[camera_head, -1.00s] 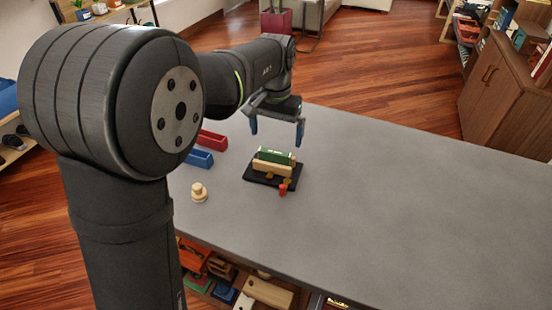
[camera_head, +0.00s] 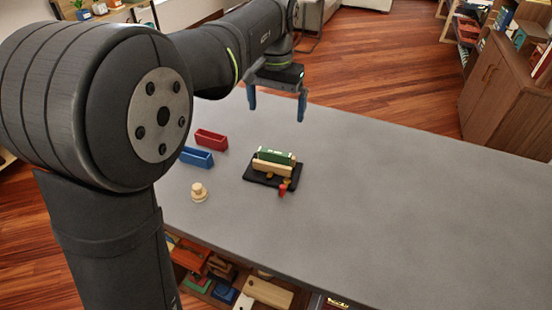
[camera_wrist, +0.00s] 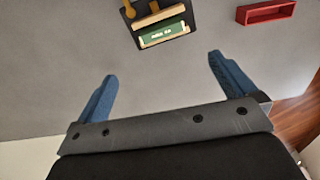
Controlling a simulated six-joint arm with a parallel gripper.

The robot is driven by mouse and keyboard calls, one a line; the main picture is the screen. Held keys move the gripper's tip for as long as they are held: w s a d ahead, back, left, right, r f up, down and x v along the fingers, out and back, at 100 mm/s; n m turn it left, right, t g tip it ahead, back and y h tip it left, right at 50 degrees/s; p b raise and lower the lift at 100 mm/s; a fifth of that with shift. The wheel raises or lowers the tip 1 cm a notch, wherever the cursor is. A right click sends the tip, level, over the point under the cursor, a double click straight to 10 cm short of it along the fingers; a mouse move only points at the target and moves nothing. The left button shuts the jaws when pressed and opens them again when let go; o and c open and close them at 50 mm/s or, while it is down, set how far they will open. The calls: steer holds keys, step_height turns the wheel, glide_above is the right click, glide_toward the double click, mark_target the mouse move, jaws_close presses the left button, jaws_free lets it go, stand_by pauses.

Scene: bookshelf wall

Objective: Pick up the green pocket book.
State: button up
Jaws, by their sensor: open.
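The green pocket book (camera_head: 276,155) stands in a light wooden holder (camera_head: 273,167) on a black base (camera_head: 258,177) on the grey table. In the wrist view the green book (camera_wrist: 164,34) shows at the top, beyond the fingertips, with pale lettering on it. My gripper (camera_head: 276,103) is open and empty, with its two blue fingers apart. It hangs above the table, behind the book in the head view. Nothing is between the fingers in the wrist view.
A red tray (camera_head: 211,139) and a blue tray (camera_head: 197,157) lie left of the holder. A round wooden piece (camera_head: 198,193) and a small red piece (camera_head: 283,188) stand nearer. The table's right side (camera_head: 400,200) is clear. A brown cabinet (camera_head: 510,90) stands beyond.

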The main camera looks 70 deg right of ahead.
step_height(320, 180, up, 2)
steer(key=shift+r, duration=0.1)
stand_by(0.4)
steer(key=n+h, duration=0.1)
steer(key=h, duration=0.1)
glide_above(274, 152)
steer(key=a, duration=0.2)
step_height(274, 152, down, 11)
steer(key=f, duration=0.1)
steer(key=d+f, duration=0.1)
steer(key=f, duration=0.1)
steer(key=d+f, duration=0.1)
steer(key=f, duration=0.1)
steer(key=shift+s, duration=0.1)
steer(key=shift+a, duration=0.1)
steer(key=c, duration=0.9)
